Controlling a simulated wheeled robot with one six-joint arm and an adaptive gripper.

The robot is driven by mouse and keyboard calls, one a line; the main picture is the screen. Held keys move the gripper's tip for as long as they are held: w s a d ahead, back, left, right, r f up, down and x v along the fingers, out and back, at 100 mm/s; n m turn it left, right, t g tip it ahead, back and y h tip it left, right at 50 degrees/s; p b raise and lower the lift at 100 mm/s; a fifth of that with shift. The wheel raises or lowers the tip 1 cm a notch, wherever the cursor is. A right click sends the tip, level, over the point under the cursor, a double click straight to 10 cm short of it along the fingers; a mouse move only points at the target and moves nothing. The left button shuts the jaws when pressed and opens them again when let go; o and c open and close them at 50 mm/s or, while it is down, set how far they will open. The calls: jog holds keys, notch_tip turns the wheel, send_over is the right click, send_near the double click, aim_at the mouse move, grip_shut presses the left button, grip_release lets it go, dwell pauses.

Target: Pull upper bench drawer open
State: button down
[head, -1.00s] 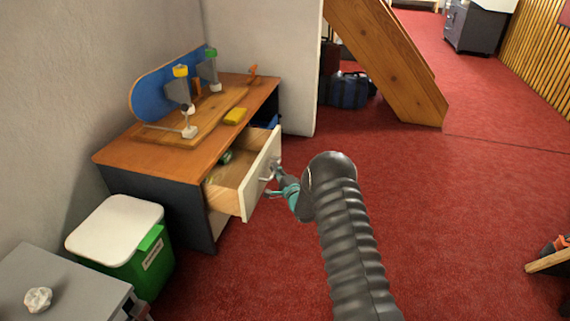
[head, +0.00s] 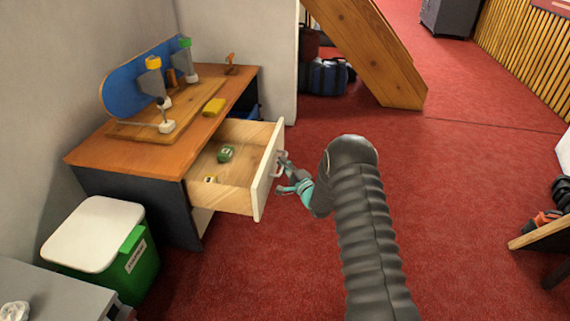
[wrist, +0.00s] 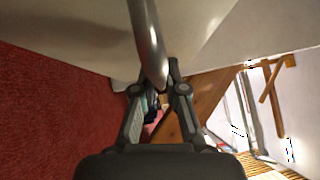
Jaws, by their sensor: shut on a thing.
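The upper bench drawer (head: 266,182) stands well out from the wooden-topped bench (head: 98,155), with its white front facing right. Inside it lie a green item (head: 226,154) and a small yellow item (head: 210,180). My gripper (head: 284,172) is at the drawer front, shut on the metal handle (head: 279,163). In the wrist view the handle (wrist: 148,45) runs down between the two fingers (wrist: 155,95). The fingers partly hide the handle in the head view.
A green bin (head: 140,255) with a white lid stands in front of the bench. A grey cabinet (head: 55,280) is at the lower left. A slanted wooden beam (head: 375,55) stands behind.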

jog(key=c, duration=1.2)
grip_release()
jog(key=shift+d, duration=0.1)
jog(key=v, duration=1.2)
